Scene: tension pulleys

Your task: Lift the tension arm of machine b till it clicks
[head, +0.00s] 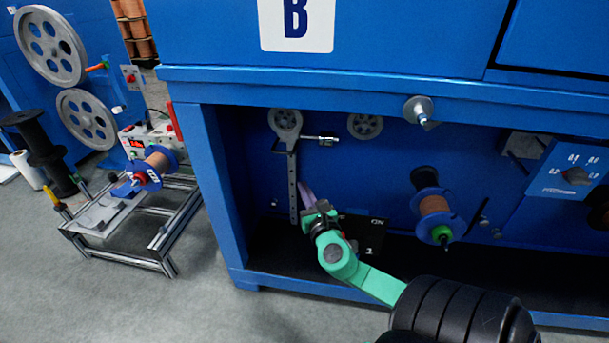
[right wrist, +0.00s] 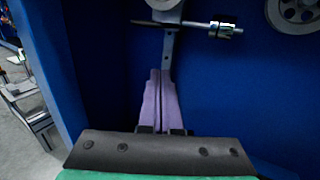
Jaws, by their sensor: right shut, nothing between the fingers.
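Machine b (head: 400,82) is a blue cabinet with a white B sign (head: 297,22) above an open bay. In the bay, a grey upright arm with holes (head: 293,188) hangs below a grey pulley (head: 285,121). A thin rod with a silver end (head: 328,139) crosses near its top. The arm (right wrist: 168,55) and the silver end (right wrist: 225,30) also show in the right wrist view. My right gripper (head: 307,194) is shut and empty beside the arm's lower part. Its purple fingers (right wrist: 160,76) overlap the arm's lower end in the wrist view; contact cannot be told. My left gripper is out of view.
A second pulley (head: 365,126) and a blue-flanged copper spool (head: 434,206) are on the bay's back wall. A dark box (head: 364,235) sits behind my right gripper. The cabinet's left post (head: 216,195) bounds the bay. A metal-framed stand (head: 150,222) is on the floor left.

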